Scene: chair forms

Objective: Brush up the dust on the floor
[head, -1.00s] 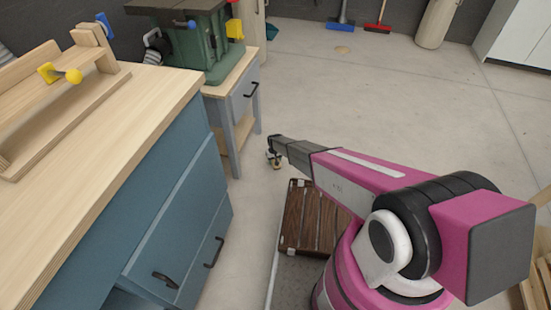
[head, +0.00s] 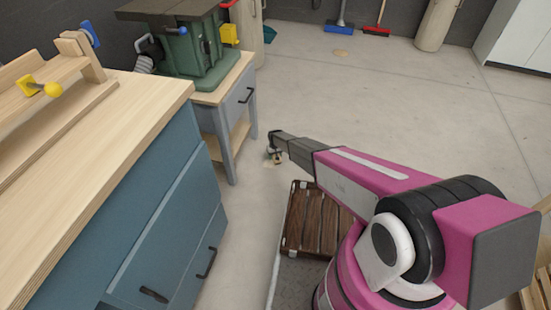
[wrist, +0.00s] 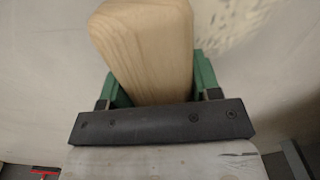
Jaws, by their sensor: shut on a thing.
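My gripper (wrist: 153,88) is shut on a pale wooden piece (wrist: 148,45), with a green finger on each side of it; the wood has a rounded end, and I cannot tell whether it is a brush handle. In the head view my gripper (head: 274,156) is small and low, beside the grey side table, with the wood hardly distinguishable. A small tan patch, which looks like dust (head: 341,53), lies on the far floor, well apart from my gripper. A speckled pale patch shows at the wrist view's upper right; I cannot tell what it is.
A blue broom (head: 340,20) and a red broom (head: 378,26) stand at the back wall. A blue workbench (head: 160,215) and a grey side table (head: 233,115) fill the left. A brown slatted crate (head: 318,220) is near my base. The middle floor is open.

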